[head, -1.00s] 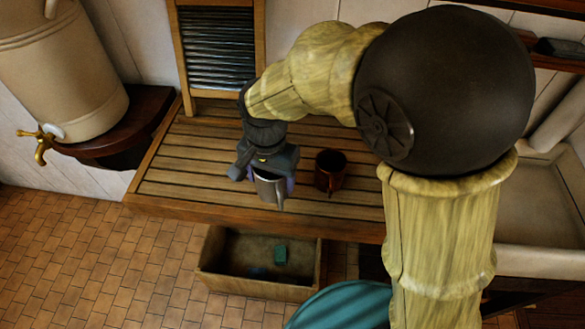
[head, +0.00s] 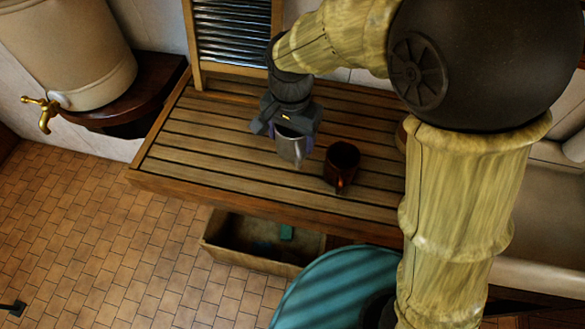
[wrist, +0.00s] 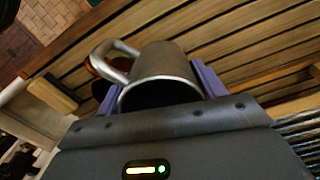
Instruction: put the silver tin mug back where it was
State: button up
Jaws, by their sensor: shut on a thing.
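The silver tin mug (head: 291,148) is in my gripper (head: 289,133), above or on the slatted wooden counter (head: 215,158). In the wrist view the mug (wrist: 165,72) sits between the purple fingers of my gripper (wrist: 155,90), its mouth toward the camera and its handle to the left. My gripper is shut on it. I cannot tell whether the mug's base touches the slats. A dark red-brown mug (head: 342,160) stands on the counter just right of the silver mug in the head view.
A washboard (head: 236,35) leans at the back of the counter. A large cream urn with a brass tap (head: 45,112) stands at the left. An open wooden box (head: 225,243) is on the floor below the counter's front edge. The counter's left part is clear.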

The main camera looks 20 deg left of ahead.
aim_at(292, 152)
jog(key=shift+w+d+f, duration=0.1)
jog(key=shift+w+f, duration=0.05)
jog(key=shift+f, duration=0.25)
notch_tip(292, 152, down, 6)
jog(key=shift+r+p, duration=0.2)
jog(key=shift+p, duration=0.5)
jog(key=shift+f+p, duration=0.4)
jog(key=shift+f, duration=1.45)
jog(key=shift+f, duration=0.2)
jog(key=o, duration=1.1)
jog(key=shift+c, duration=0.2)
jog(key=shift+r, duration=0.15)
